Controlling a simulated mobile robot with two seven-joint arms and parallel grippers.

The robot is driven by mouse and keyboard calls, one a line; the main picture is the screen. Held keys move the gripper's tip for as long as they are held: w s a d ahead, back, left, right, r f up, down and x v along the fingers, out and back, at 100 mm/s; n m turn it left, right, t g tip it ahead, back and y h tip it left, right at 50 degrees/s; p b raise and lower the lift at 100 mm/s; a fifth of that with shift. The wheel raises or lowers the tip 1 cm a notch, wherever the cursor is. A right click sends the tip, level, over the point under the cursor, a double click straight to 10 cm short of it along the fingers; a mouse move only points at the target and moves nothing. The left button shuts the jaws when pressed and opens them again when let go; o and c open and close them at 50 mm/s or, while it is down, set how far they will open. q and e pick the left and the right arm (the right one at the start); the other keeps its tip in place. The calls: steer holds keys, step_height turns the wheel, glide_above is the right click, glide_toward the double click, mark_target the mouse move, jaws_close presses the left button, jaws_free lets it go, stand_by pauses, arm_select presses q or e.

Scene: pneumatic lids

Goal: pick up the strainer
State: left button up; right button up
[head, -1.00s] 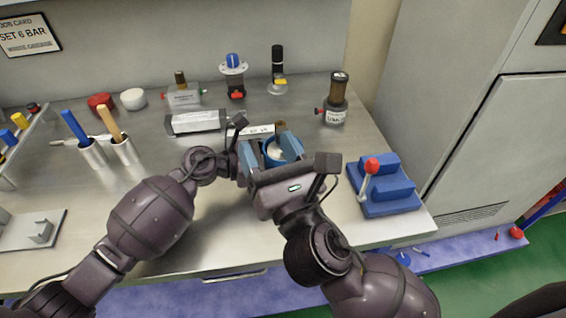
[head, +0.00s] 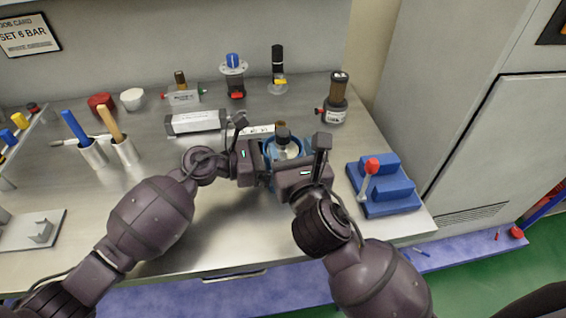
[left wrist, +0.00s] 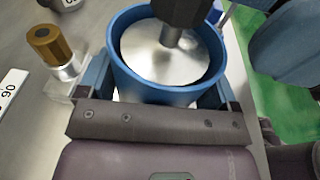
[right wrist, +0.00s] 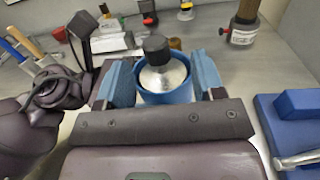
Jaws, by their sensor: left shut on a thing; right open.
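A blue cup (head: 268,150) stands near the table's middle. It also shows in the left wrist view (left wrist: 155,88) and the right wrist view (right wrist: 168,96). A silvery round piece with a dark knob (right wrist: 160,68) sits inside it; I cannot tell whether this piece or the whole assembly is the strainer. My left gripper (head: 252,160) is shut on the cup, with a finger at each side in the left wrist view. My right gripper (head: 290,165) is open at the cup's near right side. Its blue-padded fingers stand apart around the cup in the right wrist view.
A small brass-topped fitting (left wrist: 50,48) stands close behind the cup. A blue stepped block with a red-knobbed lever (head: 385,188) stands to the right. Several valves and a grey box (head: 196,122) stand behind. Open table lies between the cup and the blue block.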

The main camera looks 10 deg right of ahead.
mark_target(285, 140)
steer(key=shift+w+a, duration=0.2)
steer(key=shift+w, duration=1.1)
steer(key=shift+w+a, duration=0.2)
steer(key=shift+w, duration=1.1)
steer(key=shift+c, duration=0.3)
jaws_close()
